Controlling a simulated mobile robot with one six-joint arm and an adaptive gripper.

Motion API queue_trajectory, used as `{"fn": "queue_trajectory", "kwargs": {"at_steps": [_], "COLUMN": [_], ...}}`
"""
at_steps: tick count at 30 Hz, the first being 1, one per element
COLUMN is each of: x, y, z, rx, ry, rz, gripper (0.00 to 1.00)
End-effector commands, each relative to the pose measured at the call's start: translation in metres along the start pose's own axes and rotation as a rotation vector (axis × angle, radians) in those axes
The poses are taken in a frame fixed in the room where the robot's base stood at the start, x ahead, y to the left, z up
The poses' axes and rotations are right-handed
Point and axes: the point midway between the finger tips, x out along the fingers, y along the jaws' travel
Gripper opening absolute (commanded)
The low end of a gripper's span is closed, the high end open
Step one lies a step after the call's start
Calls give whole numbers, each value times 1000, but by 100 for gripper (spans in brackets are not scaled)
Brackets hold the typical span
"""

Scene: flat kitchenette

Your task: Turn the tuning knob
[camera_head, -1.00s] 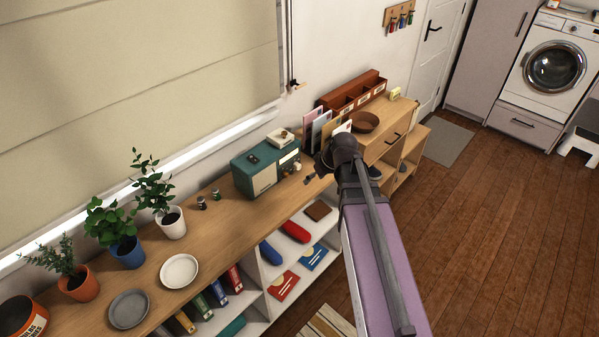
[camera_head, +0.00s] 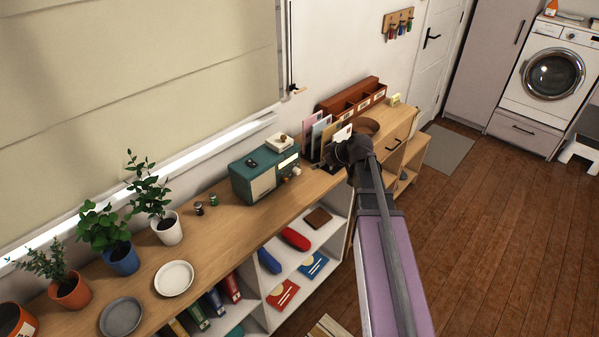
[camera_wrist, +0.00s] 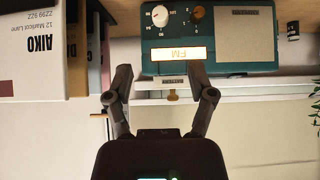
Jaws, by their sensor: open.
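A teal radio (camera_head: 262,178) stands on the wooden shelf top, and a pale knob (camera_head: 296,170) shows at its right end. The wrist view shows the radio (camera_wrist: 228,68) upside down, with a lit FM display (camera_wrist: 178,53), a white knob (camera_wrist: 160,15) and a smaller brown knob (camera_wrist: 197,12). I cannot tell from labels which knob is for tuning. My gripper (camera_wrist: 160,80) is open and empty, its fingers apart from the knobs. In the head view my gripper (camera_head: 330,165) is just right of the radio; its fingertips are partly hidden.
Upright envelopes (camera_head: 318,135) stand close to the right of the radio, near my gripper. Two small jars (camera_head: 206,204) and potted plants (camera_head: 120,257) are to the left.

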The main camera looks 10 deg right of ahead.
Motion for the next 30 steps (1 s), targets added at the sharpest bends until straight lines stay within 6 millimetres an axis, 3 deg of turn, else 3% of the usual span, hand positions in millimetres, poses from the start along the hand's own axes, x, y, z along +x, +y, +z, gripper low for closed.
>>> {"fn": "queue_trajectory", "kwargs": {"at_steps": [8, 30], "x": [19, 97], "y": [0, -1], "z": [2, 2], "rx": [0, -2], "ry": [-1, -1], "rz": [-1, -2], "gripper": [71, 71]}}
